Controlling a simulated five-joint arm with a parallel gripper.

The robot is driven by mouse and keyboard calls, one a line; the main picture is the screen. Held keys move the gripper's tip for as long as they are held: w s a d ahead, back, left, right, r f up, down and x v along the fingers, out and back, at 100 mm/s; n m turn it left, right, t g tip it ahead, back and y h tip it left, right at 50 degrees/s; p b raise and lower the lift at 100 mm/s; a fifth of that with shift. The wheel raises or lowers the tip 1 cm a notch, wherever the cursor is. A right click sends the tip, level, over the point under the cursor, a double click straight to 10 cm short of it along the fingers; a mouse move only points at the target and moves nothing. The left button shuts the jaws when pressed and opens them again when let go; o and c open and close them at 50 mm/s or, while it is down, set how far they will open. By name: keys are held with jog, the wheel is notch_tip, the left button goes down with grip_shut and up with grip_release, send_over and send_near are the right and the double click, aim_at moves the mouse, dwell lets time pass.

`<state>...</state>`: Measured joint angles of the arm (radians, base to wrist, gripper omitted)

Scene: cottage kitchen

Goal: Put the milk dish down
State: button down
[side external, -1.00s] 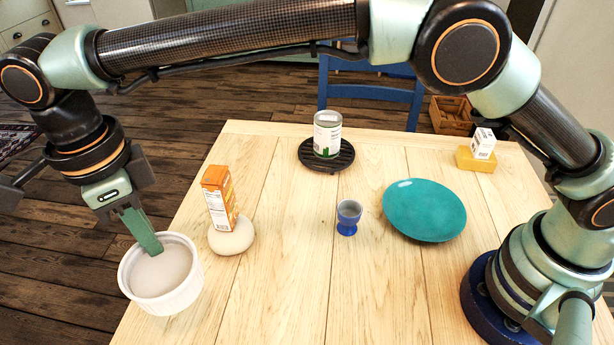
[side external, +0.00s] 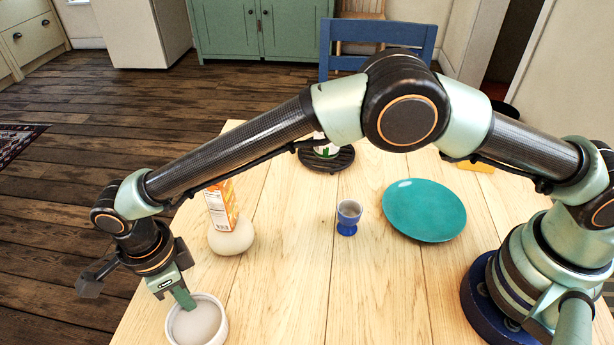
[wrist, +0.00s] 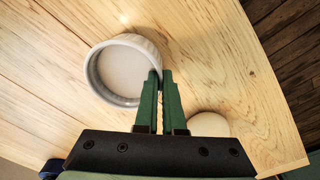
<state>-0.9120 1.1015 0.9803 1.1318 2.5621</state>
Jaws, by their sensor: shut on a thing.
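The milk dish (side external: 221,328) is a round white bowl with pale contents, at the bottom left of the side view, partly cut off by the frame edge. It also shows in the wrist view (wrist: 104,97), against the wooden tabletop. My gripper (side external: 187,301) has its green fingers shut on the dish's rim; the fingers (wrist: 160,80) show at the dish's right side in the wrist view. The dish looks close to level. I cannot tell whether its base touches the table.
The wooden table (side external: 290,290) is clear right of the dish. A round pale stone (side external: 232,240) with an orange carton (side external: 222,207) stands behind it. A blue cup (side external: 348,217), a teal plate (side external: 424,210) and a dark trivet (side external: 340,160) with a partly hidden can lie farther off.

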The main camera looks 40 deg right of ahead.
jog(key=shift+f, duration=0.2)
jog(key=c, duration=1)
grip_release()
